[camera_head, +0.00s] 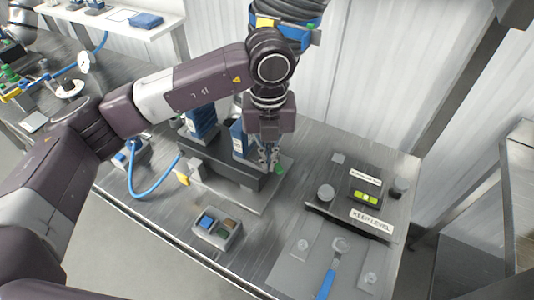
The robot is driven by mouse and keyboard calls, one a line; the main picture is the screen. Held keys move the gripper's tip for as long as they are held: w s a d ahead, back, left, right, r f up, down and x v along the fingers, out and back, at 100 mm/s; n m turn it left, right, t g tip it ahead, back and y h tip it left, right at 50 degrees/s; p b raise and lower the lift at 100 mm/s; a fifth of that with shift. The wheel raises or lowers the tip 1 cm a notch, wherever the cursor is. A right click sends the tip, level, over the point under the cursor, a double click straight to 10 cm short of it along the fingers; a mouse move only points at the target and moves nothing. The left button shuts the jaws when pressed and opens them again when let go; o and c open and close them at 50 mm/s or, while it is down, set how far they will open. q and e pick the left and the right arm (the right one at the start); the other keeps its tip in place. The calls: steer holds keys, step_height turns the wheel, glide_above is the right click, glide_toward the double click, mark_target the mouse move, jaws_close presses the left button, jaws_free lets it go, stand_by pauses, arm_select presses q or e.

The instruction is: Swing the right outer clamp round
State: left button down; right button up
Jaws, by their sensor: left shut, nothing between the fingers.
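A dark grey block fixture (215,163) stands on a pale base plate on the metal table, with blue upright parts (201,122) on it. A small green-tipped part (279,169) shows at its right end, and a yellow one (183,178) at its left end. I cannot tell for certain which part is the right outer clamp. My left gripper (268,157) points down at the right end of the fixture, close to the green tip. It is shut and empty; whether it touches anything is unclear. My wrist hides part of the fixture. My right gripper is out of view.
A button box (217,230) stands in front of the fixture. A plate marked "KEEP LEVEL" (371,221) with a green level lies right. A blue-handled tool (327,281) lies at the front right. A blue hose (144,193) curves at left.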

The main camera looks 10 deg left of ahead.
arm_select(q)
steer(key=shift+d+f, duration=0.2)
steer(key=shift+d, duration=0.2)
steer(key=shift+s, duration=0.1)
steer(key=shift+w+d+f+b, duration=0.1)
steer(key=shift+w+d+b, duration=0.1)
steer(key=shift+d, duration=0.35)
steer(key=shift+w+d+b, duration=0.15)
steer(key=shift+d, duration=0.35)
step_height(320, 180, up, 7)
steer(key=p, duration=0.3)
glide_above(281, 167)
steer(key=shift+s+a+r, duration=0.1)
steer(key=shift+s+r, duration=0.1)
